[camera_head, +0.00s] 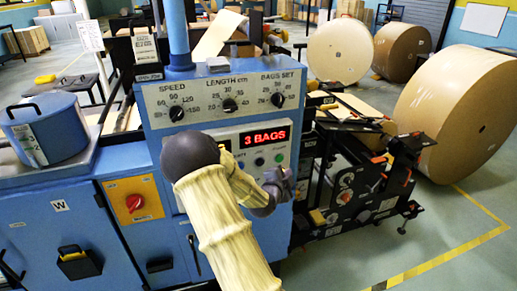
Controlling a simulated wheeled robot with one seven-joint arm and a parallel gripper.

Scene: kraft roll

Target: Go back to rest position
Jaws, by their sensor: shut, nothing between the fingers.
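My gripper (279,184) is at the end of my arm, in front of the lower right part of the blue machine's control panel (215,104). It is small in the picture and looks shut, with nothing seen in it. My arm comes up from the bottom middle in a cream sleeve and hides part of the panel's lower row of buttons. A red display (264,138) reads "3 BAGS". Three black dials for speed, length and bags set are above it. I cannot tell whether the gripper touches the panel.
A blue lidded pot (43,130) stands on the left cabinet. A red rotary switch (134,203) is on a yellow plate below. Black machinery (365,190) stands right of the panel. Large paper rolls (462,112) stand behind it. Floor at the lower right is clear, with a yellow line.

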